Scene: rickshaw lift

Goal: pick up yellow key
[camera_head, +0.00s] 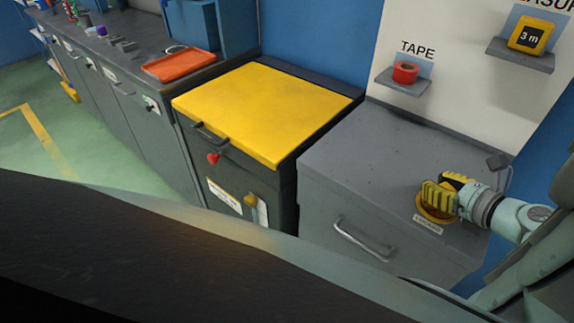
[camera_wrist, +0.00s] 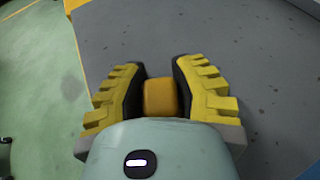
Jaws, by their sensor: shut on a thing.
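My gripper (camera_head: 441,196), with ridged yellow fingers, is at the top of the grey cabinet on the right in the head view. In the wrist view my gripper (camera_wrist: 160,92) is shut on a yellow-orange block (camera_wrist: 160,98), gripped between the dark inner pads. This block is probably the head of the yellow key; its lower part is hidden by my gripper. A round yellow base (camera_head: 433,214) shows under the fingers, by a small white label. I cannot tell whether the block still touches the base.
The grey cabinet top (camera_head: 365,155) is otherwise mostly clear. To its left stands a cabinet with a yellow lid (camera_head: 265,110), a red heart-shaped piece (camera_head: 213,158) and a small yellow piece (camera_head: 250,200) on its front. Shelves with red tape (camera_head: 405,73) and a tape measure (camera_head: 528,36) jut from the wall.

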